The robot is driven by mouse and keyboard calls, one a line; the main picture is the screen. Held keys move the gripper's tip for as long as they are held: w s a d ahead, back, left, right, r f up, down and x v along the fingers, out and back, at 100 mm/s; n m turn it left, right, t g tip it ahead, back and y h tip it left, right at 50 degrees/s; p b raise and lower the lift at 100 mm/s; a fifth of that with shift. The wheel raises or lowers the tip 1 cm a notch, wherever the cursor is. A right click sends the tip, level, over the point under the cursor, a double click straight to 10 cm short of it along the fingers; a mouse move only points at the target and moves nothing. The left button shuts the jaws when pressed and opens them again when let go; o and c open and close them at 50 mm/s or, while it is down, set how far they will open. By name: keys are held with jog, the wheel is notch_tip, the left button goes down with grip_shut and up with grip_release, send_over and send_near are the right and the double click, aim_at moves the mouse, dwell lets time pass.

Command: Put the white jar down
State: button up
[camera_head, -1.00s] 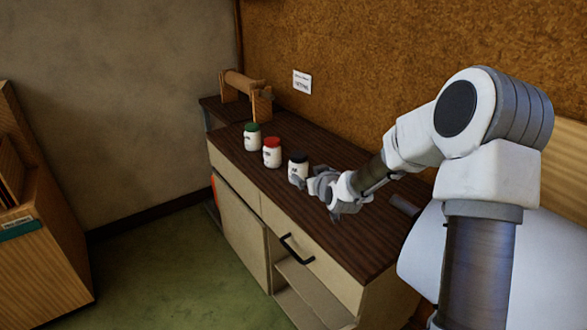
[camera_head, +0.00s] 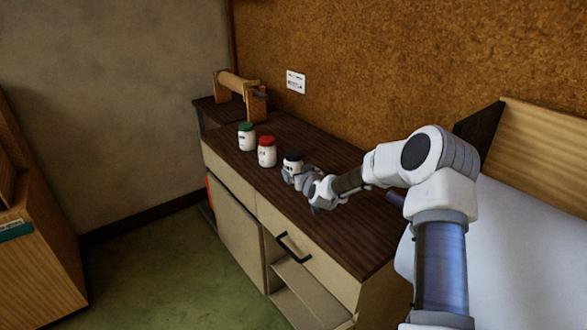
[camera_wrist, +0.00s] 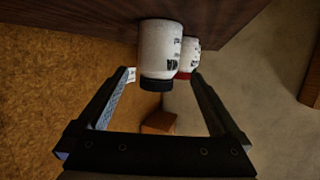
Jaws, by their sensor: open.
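A white jar with a black lid (camera_head: 293,164) stands upright on the dark wooden counter top (camera_head: 330,216). It is the nearest of three white jars in a row. My gripper (camera_head: 295,177) is at this jar, its near side partly hidden behind the gripper. In the wrist view, which is turned over, the black-lidded jar (camera_wrist: 160,48) shows between my two spread fingers (camera_wrist: 162,76), with gaps on both sides. My gripper is open. I cannot tell how far the fingers reach along the jar.
A red-lidded jar (camera_head: 267,152) and a green-lidded jar (camera_head: 246,137) stand farther along the counter. A wooden roller stand (camera_head: 240,92) is at the far end. A cork wall (camera_head: 370,70) runs behind. The counter's near right part is clear.

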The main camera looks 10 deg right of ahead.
aim_at(293, 163)
jog(key=shift+r+b+x, duration=0.15)
jog(key=shift+b+x, duration=0.15)
jog(key=shift+x, duration=1.7)
jog(key=shift+r+b+x, duration=0.15)
jog(key=shift+b+x, duration=0.1)
jog(key=shift+x, duration=1.8)
jog(key=shift+w+d, duration=0.1)
jog(key=shift+d, duration=0.1)
